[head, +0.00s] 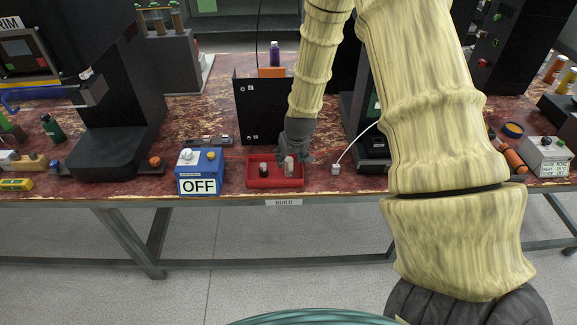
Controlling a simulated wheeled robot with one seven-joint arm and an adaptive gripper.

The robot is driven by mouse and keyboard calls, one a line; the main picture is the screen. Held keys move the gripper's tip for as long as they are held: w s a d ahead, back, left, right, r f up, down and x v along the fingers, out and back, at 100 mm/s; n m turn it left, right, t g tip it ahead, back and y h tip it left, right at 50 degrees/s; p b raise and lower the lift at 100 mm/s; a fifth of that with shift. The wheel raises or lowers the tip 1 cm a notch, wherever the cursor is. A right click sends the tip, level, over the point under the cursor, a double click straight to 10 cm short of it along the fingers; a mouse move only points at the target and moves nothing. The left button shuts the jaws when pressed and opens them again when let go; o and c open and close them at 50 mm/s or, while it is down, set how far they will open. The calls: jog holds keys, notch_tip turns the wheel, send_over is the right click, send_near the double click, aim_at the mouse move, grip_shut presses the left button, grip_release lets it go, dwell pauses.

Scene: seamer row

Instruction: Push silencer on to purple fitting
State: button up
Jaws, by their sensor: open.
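A red tray (258,182) lies at the table's front edge. In it stand a pale grey cylinder (289,168) and a black piece with a light top (263,170); either may be the silencer, and I cannot tell which. My gripper (294,157) points down at the tray's right part, open, with its fingers close to the pale cylinder. I cannot tell whether they touch it.
The black panel (260,108) stands behind the tray. A blue box marked OFF (201,172) is left of the tray. Dark machines stand left and right. My arm hides part of the table's right side.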

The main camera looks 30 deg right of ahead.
aim_at(289, 159)
jog(key=x, duration=0.1)
jog(key=p+x, duration=0.1)
jog(key=shift+w+d+f, duration=0.15)
jog(key=shift+d+f, duration=0.15)
jog(key=shift+x, duration=0.75)
jog(key=c, duration=1)
